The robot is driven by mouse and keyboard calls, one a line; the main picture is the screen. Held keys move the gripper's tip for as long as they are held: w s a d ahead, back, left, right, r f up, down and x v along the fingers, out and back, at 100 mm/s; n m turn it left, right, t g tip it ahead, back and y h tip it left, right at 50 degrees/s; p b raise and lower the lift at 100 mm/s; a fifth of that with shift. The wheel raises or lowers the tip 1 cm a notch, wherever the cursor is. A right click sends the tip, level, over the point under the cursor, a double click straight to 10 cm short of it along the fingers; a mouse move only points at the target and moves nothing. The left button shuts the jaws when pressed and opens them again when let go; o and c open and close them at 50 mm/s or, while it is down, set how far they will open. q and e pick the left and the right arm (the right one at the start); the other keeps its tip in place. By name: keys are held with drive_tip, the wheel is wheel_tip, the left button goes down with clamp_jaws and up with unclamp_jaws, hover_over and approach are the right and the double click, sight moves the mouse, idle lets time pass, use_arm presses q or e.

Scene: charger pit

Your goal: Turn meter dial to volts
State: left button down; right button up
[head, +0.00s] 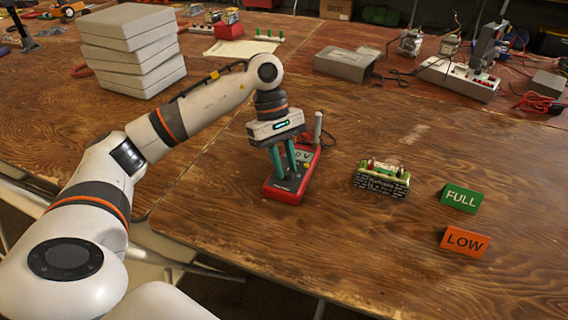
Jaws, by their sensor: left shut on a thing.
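My right gripper is not in view.
A battery pack in a printed wrapper (381,180) sits right of the meter. A green FULL sign (461,198) and an orange LOW sign (465,242) stand farther right. White boxes (133,80) are stacked at the back left. The table between the meter and battery pack is clear.

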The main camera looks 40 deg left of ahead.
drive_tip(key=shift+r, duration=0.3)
use_arm(q)
drive_tip(key=c, duration=1.2)
unclamp_jaws()
drive_tip(key=shift+a+r, duration=0.1)
drive_tip(key=shift+r, duration=0.15)
drive_tip(key=p+v, duration=0.2)
drive_tip(key=v, duration=0.9)
drive_tip(key=shift+r, duration=0.25)
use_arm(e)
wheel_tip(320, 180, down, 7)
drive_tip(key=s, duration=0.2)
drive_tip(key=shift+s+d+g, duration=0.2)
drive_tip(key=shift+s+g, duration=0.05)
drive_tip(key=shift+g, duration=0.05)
use_arm(q)
drive_tip(key=shift+w, duration=0.1)
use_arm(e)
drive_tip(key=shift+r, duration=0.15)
